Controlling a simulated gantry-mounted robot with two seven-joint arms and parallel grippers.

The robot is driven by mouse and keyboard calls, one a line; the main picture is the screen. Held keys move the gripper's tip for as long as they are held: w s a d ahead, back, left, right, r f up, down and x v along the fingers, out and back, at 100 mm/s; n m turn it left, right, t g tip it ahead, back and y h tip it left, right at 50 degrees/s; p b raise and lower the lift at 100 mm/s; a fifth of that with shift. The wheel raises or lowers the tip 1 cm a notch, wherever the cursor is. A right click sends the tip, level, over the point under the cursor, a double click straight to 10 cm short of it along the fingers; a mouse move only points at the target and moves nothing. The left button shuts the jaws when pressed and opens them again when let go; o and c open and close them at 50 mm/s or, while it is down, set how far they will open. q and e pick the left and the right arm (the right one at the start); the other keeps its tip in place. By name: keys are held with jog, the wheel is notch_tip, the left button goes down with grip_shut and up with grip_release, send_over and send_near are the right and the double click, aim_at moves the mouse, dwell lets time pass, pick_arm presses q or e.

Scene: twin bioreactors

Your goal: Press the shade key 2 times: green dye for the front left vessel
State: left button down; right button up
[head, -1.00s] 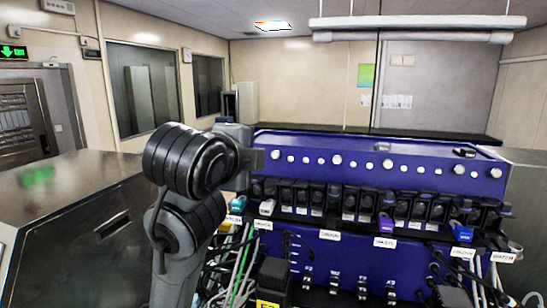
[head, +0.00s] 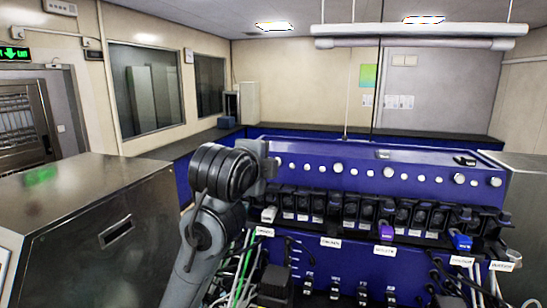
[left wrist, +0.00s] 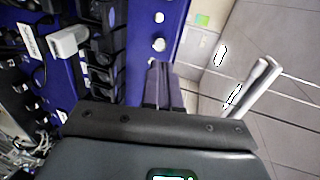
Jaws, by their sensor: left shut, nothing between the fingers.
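The bioreactor unit is a blue cabinet (head: 330,150) with a row of white knobs (head: 338,168) on its sloped face and black pump heads (head: 303,203) below.
A steel cabinet (head: 85,215) stands at the left. White labels (head: 331,242) hang below the pump heads, and tubes and cables (head: 240,265) crowd the lower left of the unit. A dark bench (head: 205,140) runs behind.

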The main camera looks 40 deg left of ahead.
pick_arm(q)
jog(key=p+x, duration=0.2)
jog(key=x, duration=0.3)
jog(key=shift+w, duration=0.2)
jog(key=shift+x, duration=0.85)
pick_arm(e)
notch_tip(320, 180, up, 3)
jog(key=shift+d+f, duration=0.1)
jog(key=shift+d, duration=0.05)
pick_arm(q)
jog(key=shift+s+a, duration=0.1)
